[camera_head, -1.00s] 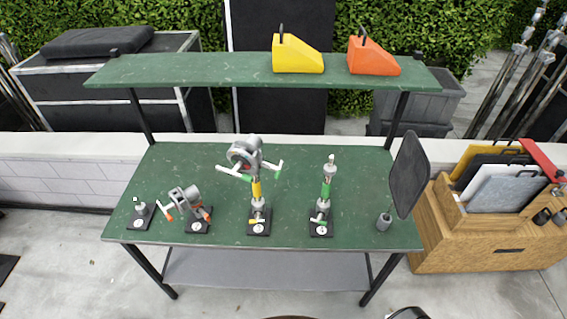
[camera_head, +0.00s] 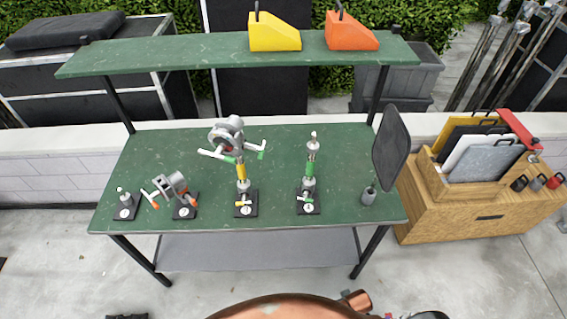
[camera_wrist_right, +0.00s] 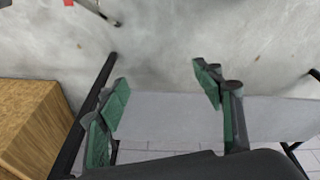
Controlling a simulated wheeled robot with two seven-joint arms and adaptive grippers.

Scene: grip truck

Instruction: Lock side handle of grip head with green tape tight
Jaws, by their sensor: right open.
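A grey grip head (camera_head: 226,137) with green-taped side handles is at the top of the third stand, which has a yellow band (camera_head: 241,170). Its light side handle (camera_head: 254,148) points right; I cannot tell how tight it is. Another grip head (camera_head: 173,185) with orange-taped handles sits low on the second base. The fourth stand (camera_head: 309,173) has a green band and no large head. My right gripper (camera_wrist_right: 165,90) is open and empty, with green finger pads, above the floor in the right wrist view, away from the grip heads. My left gripper does not show clearly.
A dark oval panel (camera_head: 391,148) stands at the table's right end. A wooden crate (camera_head: 440,215) stands right of it. Floor in front is clear.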

